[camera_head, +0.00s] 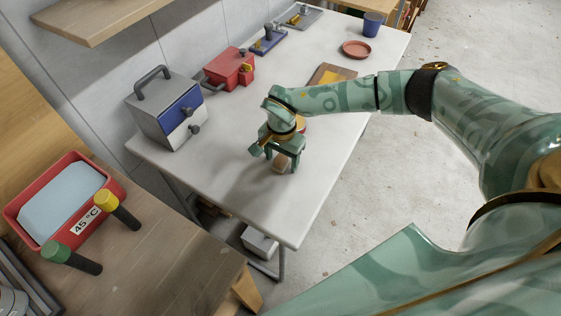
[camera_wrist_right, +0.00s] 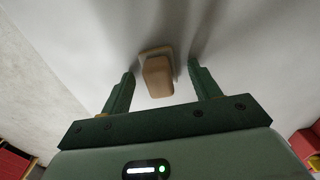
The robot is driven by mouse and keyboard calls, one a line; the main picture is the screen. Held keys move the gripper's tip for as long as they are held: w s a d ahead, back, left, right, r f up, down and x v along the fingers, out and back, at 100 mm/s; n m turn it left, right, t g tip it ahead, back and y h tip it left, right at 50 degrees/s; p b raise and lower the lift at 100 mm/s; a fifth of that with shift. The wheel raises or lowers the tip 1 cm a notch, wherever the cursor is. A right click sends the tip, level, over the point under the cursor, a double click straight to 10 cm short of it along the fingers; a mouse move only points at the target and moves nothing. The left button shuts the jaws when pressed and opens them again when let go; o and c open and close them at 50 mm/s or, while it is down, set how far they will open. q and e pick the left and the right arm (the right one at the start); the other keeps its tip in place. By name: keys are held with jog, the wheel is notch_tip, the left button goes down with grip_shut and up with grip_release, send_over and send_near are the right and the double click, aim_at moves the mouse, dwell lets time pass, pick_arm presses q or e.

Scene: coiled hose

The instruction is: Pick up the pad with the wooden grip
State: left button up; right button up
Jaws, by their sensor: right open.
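The pad's wooden grip, a tan block (camera_head: 279,167), shows on the white table under my right gripper, partly hidden by it in the head view. In the right wrist view the tan wooden block (camera_wrist_right: 158,78) lies between the two fingers, with a wider tan part behind it. My right gripper (camera_head: 277,158) points down with its fingers apart. The right wrist view shows its fingertips (camera_wrist_right: 162,72) on either side of the block with a gap at each side, holding nothing. My left gripper is in neither view.
On the white table (camera_head: 225,140) stand a grey box with a handle (camera_head: 160,105), a red box (camera_head: 231,69), a red dish (camera_head: 356,49) and a blue cup (camera_head: 372,24). A wooden bench at lower left holds a red tub (camera_head: 112,183). The table's near left area is clear.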

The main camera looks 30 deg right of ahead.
aim_at(281, 156)
jog(key=c, duration=1.1)
jog(key=shift+c, duration=0.2)
jog(key=shift+r, duration=0.15)
